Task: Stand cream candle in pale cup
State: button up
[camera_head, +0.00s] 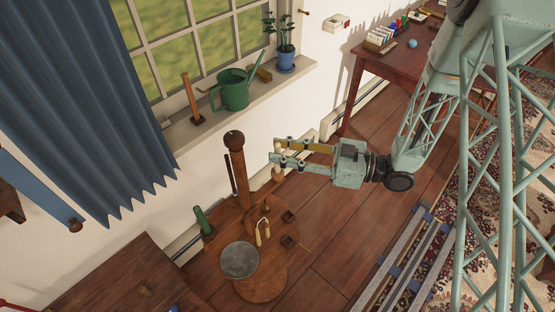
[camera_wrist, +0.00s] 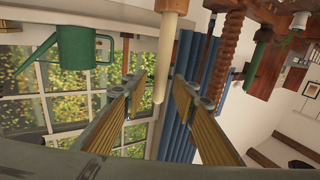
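The cream candle (camera_wrist: 160,75) is a thin pale stick with a rounded end in the wrist view, where the scene appears upside down. My gripper (camera_wrist: 158,84) is open, one finger on each side of the candle, with narrow gaps showing. In the head view my gripper (camera_head: 276,151) points left, and a pale upright piece (camera_head: 277,173) shows at its fingertips. What supports it is unclear.
A green watering can (camera_head: 233,91) and potted plant (camera_head: 286,58) stand on the sill.

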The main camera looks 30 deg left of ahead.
jog(key=v, duration=1.1)
dwell(0.3)
jog(key=shift+r, duration=0.1)
dwell(0.5)
